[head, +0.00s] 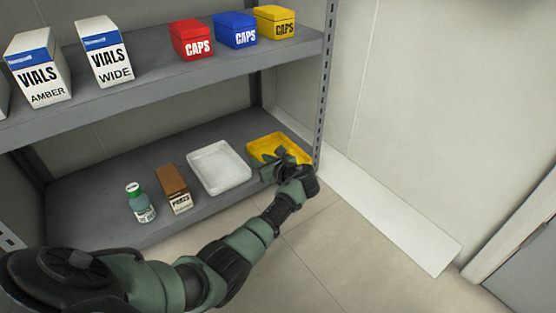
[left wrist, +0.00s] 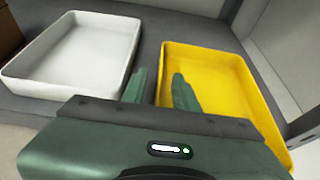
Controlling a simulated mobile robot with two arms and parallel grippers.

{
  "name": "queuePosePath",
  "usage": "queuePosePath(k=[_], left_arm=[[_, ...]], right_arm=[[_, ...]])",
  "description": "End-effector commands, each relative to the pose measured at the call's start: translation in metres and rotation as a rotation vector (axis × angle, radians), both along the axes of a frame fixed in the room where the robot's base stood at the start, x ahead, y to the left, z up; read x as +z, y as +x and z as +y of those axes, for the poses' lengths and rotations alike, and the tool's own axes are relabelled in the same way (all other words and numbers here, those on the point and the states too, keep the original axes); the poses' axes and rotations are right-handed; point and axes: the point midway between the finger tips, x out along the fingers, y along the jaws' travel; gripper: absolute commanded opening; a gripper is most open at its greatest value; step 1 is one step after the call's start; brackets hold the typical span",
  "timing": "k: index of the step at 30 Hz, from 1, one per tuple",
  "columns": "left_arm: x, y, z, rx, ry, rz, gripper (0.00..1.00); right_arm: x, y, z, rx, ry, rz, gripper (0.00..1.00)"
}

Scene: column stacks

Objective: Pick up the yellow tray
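The yellow tray (head: 272,146) lies on the lower shelf at its right end, by the rack's upright. My left gripper (head: 277,160) is at the tray's near side. In the left wrist view the yellow tray (left wrist: 215,68) fills the right side. There the left gripper's two green fingers (left wrist: 158,88) stand apart, one over the tray's left part and one left of its left wall, with nothing seen clamped between them. My right gripper is not in view.
A white tray (head: 219,168) lies just left of the yellow one, also in the left wrist view (left wrist: 75,50). Vials boxes (head: 108,54) and caps boxes (head: 236,31) stand on the upper shelf above.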

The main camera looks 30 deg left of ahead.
Motion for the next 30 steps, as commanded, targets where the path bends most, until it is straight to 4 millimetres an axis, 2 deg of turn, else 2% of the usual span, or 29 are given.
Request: queuePosePath(k=[1,3,4,30], left_arm=[[0.0001,-0.0001,0.0,0.0,0.0,0.0,0.24],[0.0001,-0.0002,-0.0001,0.0,0.0,0.0,0.04],[0.0001,-0.0002,-0.0001,0.0,0.0,0.0,0.0],[-0.0007,-0.0005,-0.0006,0.0,-0.001,0.001,0.0]], right_arm=[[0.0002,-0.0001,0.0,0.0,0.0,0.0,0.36],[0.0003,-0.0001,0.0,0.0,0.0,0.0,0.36],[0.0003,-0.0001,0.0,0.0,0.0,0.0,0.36],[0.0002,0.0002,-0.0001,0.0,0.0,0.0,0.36]])
